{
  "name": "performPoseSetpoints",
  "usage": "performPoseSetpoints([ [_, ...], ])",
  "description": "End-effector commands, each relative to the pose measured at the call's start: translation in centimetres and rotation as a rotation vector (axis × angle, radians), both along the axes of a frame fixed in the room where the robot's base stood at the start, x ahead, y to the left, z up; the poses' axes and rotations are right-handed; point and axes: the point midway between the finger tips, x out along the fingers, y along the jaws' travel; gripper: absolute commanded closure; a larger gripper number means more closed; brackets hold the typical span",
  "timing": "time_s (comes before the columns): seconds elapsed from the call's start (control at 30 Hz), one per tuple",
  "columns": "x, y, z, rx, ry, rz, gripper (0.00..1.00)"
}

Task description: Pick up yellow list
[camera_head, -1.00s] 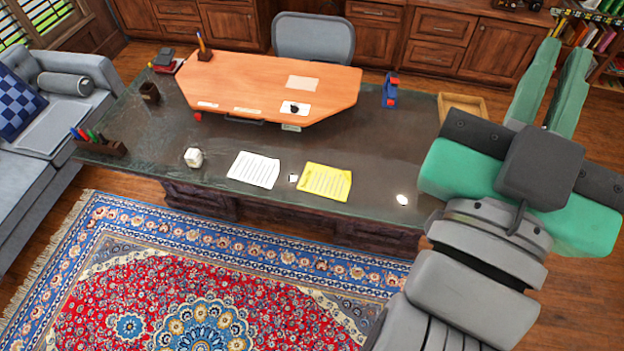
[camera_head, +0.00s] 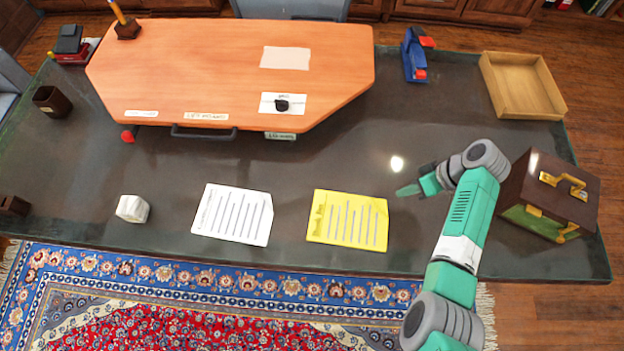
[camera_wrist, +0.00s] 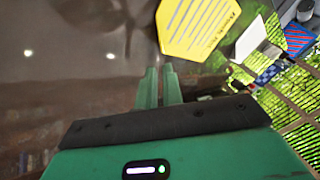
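The yellow list (camera_head: 347,219), a sheet with dark lines, lies flat on the dark desk near its front edge. It also shows at the top of the wrist view (camera_wrist: 198,24). My gripper (camera_head: 408,191) is above the desk just right of the yellow list, pointing left and apart from it. In the wrist view, my two green fingers (camera_wrist: 161,75) stand with a narrow gap between them and nothing held. A similar white sheet (camera_head: 232,214) lies to the left of the yellow list.
A dark case with gold fittings (camera_head: 547,196) stands right of my arm. A wooden tray (camera_head: 522,88) and a blue stapler-like object (camera_head: 414,56) are at the back right. An orange board (camera_head: 220,62) covers the back left. A white block (camera_head: 132,208) sits front left. The desk (camera_head: 310,164) is clear around the yellow list.

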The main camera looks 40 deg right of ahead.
Motion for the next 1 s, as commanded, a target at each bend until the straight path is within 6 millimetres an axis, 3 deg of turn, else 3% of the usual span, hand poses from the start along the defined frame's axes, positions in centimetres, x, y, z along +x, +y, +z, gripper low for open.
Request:
performPoseSetpoints([
  [0.47, 1.6, 1.2, -2.6, -0.003, 0.001, 0.000, 0.92],
  [0.73, 3.5, 2.8, -6.2, -0.002, 0.003, 0.000, 0.92],
  [0.93, 3.6, 2.9, -6.2, -0.004, 0.001, -0.002, 0.92],
  [1.0, 3.6, 2.9, -6.2, -0.004, 0.001, -0.002, 1.00],
])
